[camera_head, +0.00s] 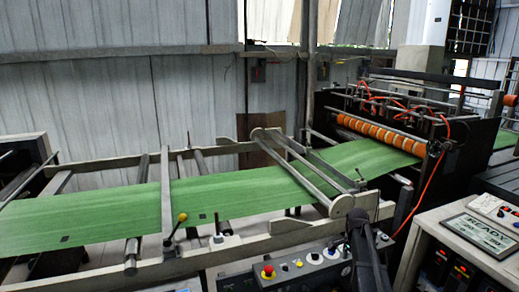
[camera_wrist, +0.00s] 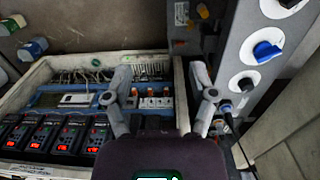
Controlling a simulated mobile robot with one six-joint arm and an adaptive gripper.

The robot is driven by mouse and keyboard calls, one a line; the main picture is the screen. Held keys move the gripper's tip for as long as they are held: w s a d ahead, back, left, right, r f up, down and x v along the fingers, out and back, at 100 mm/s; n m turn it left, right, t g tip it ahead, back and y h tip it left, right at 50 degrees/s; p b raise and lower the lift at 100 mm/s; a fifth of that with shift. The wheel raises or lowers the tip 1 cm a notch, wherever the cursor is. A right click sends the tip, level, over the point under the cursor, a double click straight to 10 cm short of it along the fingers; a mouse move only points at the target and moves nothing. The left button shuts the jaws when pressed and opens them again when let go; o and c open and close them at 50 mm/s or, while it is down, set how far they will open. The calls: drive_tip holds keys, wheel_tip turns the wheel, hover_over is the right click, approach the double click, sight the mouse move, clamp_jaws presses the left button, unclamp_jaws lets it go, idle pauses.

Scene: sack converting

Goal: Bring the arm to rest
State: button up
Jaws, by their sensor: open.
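My gripper (camera_wrist: 162,88) shows in the wrist view with its two fingers apart and nothing between them. It hangs above an open electrical cabinet (camera_wrist: 30,88) and beside a grey control panel (camera_wrist: 232,62) with a blue knob (camera_wrist: 265,51). In the head view a dark part of my arm (camera_head: 365,255) rises at the bottom, in front of the control panel with its red button (camera_head: 268,270). The fingers cannot be made out in the head view.
A green sack web (camera_head: 110,212) runs over rollers into a machine with orange rollers (camera_head: 380,135). The electrical cabinet holds several drives with red displays (camera_wrist: 58,135). Small levers stand along the frame rail.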

drive_tip(key=s+a+n, duration=0.7)
drive_tip(key=s+a, duration=0.1)
drive_tip(key=s, duration=0.2)
drive_tip(key=s+a+n, duration=0.7)
drive_tip(key=s+a, duration=0.1)
drive_tip(key=s, duration=0.3)
drive_tip(key=shift+s+a+f+b, duration=0.25)
drive_tip(key=shift+s+f+b, duration=0.05)
drive_tip(key=shift+f+b, duration=0.1)
